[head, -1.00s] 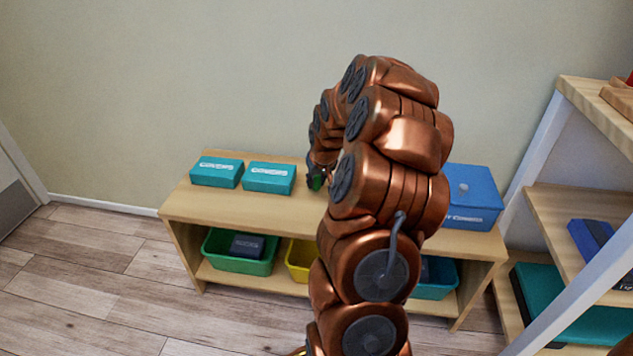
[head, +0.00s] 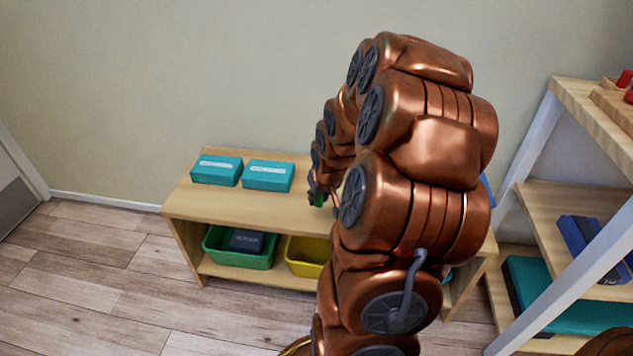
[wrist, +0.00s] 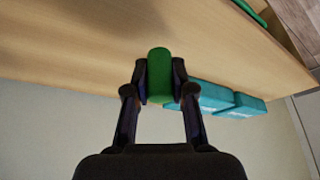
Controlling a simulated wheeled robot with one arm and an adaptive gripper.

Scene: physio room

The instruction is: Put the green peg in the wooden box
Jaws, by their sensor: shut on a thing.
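The green peg (wrist: 159,72) is between the fingertips of my gripper (wrist: 160,84) in the wrist view. My gripper is shut on it, above the wooden bench top (wrist: 80,45). In the head view my gripper (head: 318,196) and a small green bit of the peg (head: 321,200) show over the bench, partly hidden by my arm. I cannot tell the exact height above the bench. A wooden box on the bench does not show; a wooden tray-like thing (head: 612,104) with red pieces is on the right shelf's top, cut off by the frame edge.
Two teal boxes (head: 217,170) (head: 268,176) stand on the left of the bench (head: 230,207). A green bin (head: 232,258) with a dark box and a yellow bin (head: 308,262) sit below. A right shelf (head: 530,205) holds blue and teal items. My arm hides the bench's right part.

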